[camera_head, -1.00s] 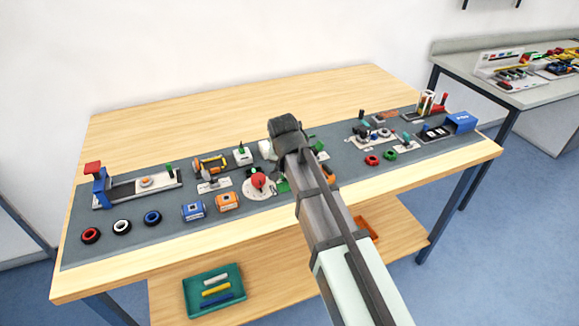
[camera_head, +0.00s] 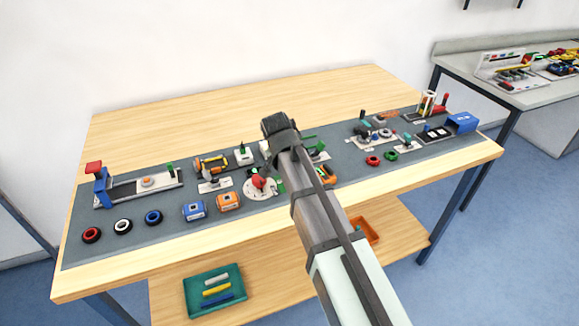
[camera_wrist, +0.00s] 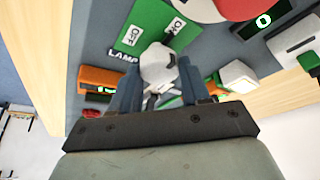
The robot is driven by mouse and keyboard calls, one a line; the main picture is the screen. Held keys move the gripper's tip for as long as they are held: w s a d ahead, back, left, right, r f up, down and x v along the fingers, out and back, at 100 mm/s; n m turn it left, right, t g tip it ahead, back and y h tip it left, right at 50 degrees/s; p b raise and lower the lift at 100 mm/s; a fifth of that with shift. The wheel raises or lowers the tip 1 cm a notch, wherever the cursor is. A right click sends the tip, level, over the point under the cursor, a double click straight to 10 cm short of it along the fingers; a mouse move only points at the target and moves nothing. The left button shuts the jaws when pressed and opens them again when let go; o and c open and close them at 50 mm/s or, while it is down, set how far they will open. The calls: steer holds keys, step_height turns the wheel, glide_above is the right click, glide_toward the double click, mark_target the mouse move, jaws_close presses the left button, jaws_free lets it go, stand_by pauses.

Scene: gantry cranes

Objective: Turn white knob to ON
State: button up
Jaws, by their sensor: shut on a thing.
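The white knob (camera_wrist: 158,64) shows in the wrist view between my gripper's (camera_wrist: 158,80) two blue-grey fingers, which are shut on it. A green label plate (camera_wrist: 150,27) lies just beyond the knob, with OFF on its left half and ON on its right half. The word LAMP is partly visible on the mat beside it. Which label the knob points to is hard to tell. In the head view my arm and gripper are over the middle of the mat and hide the knob.
A red-topped round dial (camera_head: 258,183) stands close to my gripper. A grey-white block (camera_wrist: 238,76) lies right of my fingers and an orange part (camera_wrist: 98,80) left of them. Blue (camera_head: 194,211) and orange (camera_head: 228,201) blocks sit near the mat's front. The wooden table behind the mat is clear.

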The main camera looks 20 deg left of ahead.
steer(key=o, duration=1.1)
steer(key=shift+c, duration=0.2)
steer(key=v, duration=1.3)
steer(key=shift+r, duration=0.35)
steer(key=shift+s, duration=0.1)
